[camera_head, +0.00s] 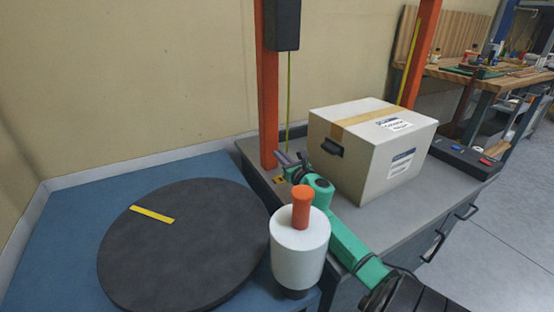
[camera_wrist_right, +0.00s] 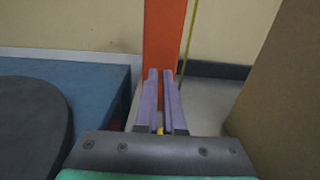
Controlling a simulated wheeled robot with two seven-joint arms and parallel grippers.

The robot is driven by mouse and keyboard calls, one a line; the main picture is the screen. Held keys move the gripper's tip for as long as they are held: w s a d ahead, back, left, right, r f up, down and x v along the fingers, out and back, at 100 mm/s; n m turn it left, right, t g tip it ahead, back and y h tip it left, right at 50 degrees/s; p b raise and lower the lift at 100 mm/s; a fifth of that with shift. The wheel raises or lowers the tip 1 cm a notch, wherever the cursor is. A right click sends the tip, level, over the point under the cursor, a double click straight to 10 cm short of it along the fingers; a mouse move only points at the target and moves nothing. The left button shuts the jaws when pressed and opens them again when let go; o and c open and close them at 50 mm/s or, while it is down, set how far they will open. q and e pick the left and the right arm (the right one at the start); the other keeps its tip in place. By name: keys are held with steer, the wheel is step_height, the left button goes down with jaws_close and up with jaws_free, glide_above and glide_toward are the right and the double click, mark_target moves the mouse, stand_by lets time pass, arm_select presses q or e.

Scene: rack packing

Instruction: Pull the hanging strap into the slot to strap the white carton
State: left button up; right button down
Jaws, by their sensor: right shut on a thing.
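The white carton (camera_head: 350,160) stands closed on the grey table, with brown tape along its top and labels on top and side. The thin yellow-green hanging strap (camera_head: 289,95) drops from a black box on the left orange post; it also shows in the right wrist view (camera_wrist_right: 190,40). My right gripper (camera_head: 285,158) is left of the carton at the strap's lower part. In the right wrist view its two purple-grey fingers (camera_wrist_right: 166,90) are close together, with a bit of yellow between them near their base. I cannot make out the slot. My left gripper is out of view.
Two orange posts (camera_head: 268,95) flank the carton, with another yellow strap (camera_head: 411,62) along the right one. A dark box with coloured buttons (camera_head: 465,158) lies right of the carton. A black round plate (camera_head: 175,255) and a white cylinder with an orange top (camera_head: 299,250) are front left.

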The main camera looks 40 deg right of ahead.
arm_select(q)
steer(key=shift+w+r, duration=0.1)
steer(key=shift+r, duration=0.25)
arm_select(e)
steer(key=c, duration=1)
jaws_free()
steer(key=shift+s+a, duration=0.1)
steer(key=shift+s, duration=0.15)
arm_select(q)
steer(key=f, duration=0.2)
steer(key=p, duration=0.1)
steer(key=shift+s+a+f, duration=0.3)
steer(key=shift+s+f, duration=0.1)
arm_select(e)
steer(key=v, duration=1.4)
steer(key=shift+s, duration=0.1)
